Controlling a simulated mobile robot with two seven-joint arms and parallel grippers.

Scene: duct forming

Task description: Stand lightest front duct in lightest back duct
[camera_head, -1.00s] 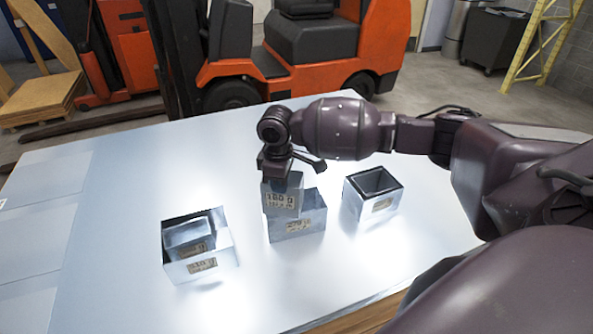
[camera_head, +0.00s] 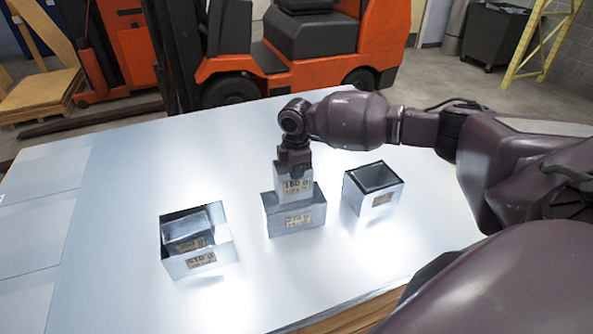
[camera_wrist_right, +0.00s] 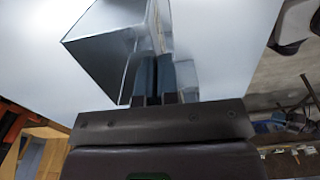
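My right gripper (camera_head: 295,166) is shut on the upper edge of a small grey metal duct (camera_head: 294,188) with a label that seems to read 180. The held duct looks upright, at the opening of a wider labelled middle duct (camera_head: 297,221). The wider duct's front wall seems to hide its lower end; how deep it sits cannot be told. In the right wrist view, the fingers (camera_wrist_right: 157,88) pinch a wall of the shiny held duct (camera_wrist_right: 105,50). My left gripper is not in view.
A wide duct (camera_head: 199,266) at the left has a smaller duct (camera_head: 187,232) inside. Another duct (camera_head: 368,202) at the right has a dark inner rim. The pale tabletop (camera_head: 130,180) is clear around them. A forklift (camera_head: 300,45) stands behind the table.

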